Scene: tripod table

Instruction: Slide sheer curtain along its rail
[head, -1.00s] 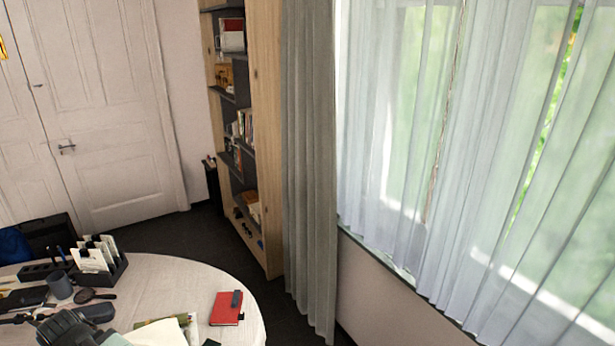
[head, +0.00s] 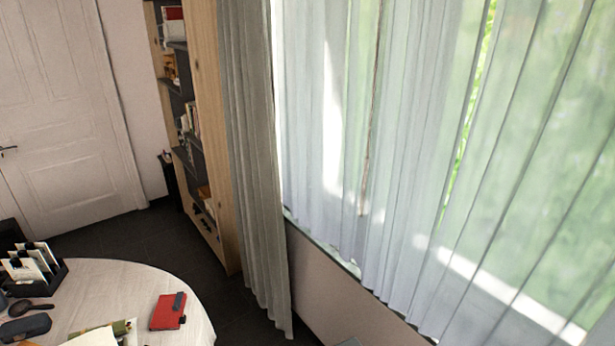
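The sheer curtain (head: 400,200) hangs in pale, see-through folds across the window on the right side of the head view. Its folds are bunched closer near the middle and spread wider toward the right edge. Narrow strips of brighter green show between some folds. The rail is above the picture and out of sight. My gripper is not in view.
A heavy grey curtain (head: 250,160) hangs left of the sheer one, beside a wooden bookshelf (head: 203,130). A round table (head: 120,290) with a red notebook (head: 168,311) and a desk organiser (head: 32,270) stands at lower left. Dark floor (head: 150,235) lies before the white door (head: 65,110).

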